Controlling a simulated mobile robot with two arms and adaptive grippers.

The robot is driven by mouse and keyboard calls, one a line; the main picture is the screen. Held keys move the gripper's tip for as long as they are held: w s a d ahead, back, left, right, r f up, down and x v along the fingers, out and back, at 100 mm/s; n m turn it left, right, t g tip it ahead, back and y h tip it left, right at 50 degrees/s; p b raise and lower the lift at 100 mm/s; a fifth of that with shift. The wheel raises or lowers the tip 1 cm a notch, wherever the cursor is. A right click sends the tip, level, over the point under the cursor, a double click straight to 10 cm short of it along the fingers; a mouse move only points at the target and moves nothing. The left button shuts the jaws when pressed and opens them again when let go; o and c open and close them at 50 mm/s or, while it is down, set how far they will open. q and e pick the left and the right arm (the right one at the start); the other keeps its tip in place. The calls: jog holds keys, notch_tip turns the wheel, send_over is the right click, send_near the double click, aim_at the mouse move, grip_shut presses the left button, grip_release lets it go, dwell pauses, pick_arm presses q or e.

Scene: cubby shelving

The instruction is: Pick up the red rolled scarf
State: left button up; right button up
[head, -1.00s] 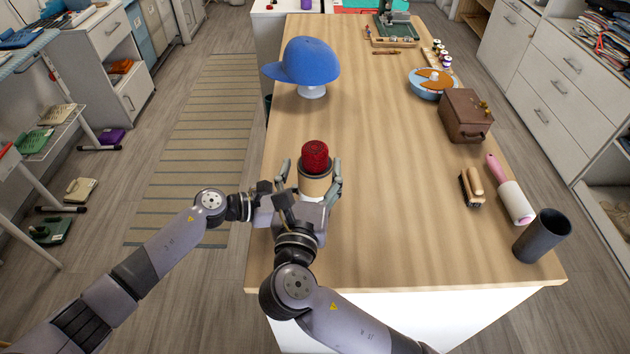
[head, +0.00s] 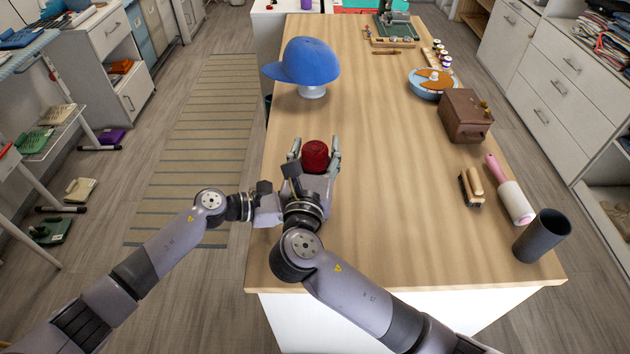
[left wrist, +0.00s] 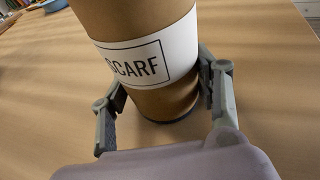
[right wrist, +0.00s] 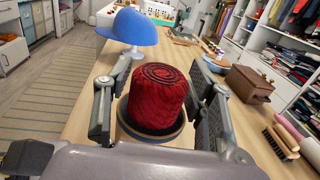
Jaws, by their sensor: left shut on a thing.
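The red rolled scarf (head: 315,156) stands upright in a brown cardboard tube with a dark rim; its top sticks out in the right wrist view (right wrist: 158,92). The tube (left wrist: 165,98) has a white label reading "SCARF" and stands on the table. My left gripper (left wrist: 158,102) is shut on the tube's lower part; in the head view my right arm largely hides it. My right gripper (head: 315,147) is open, with one finger on each side of the scarf. In the right wrist view (right wrist: 157,108) gaps show between the fingers and the scarf.
A blue cap (head: 308,62) on a white stand is beyond the scarf. A brown case (head: 466,115), a brush (head: 472,187), a lint roller (head: 512,195) and a dark cup (head: 542,236) line the right edge. The table's middle is clear.

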grip_shut()
dwell(0.4)
jog(key=shift+r, duration=0.15)
pick_arm(q)
jog(key=o, duration=0.9)
jog(key=shift+o, duration=0.2)
pick_arm(e)
notch_tip(320, 180, up, 18)
pick_arm(q)
jog(key=shift+a, duration=0.1)
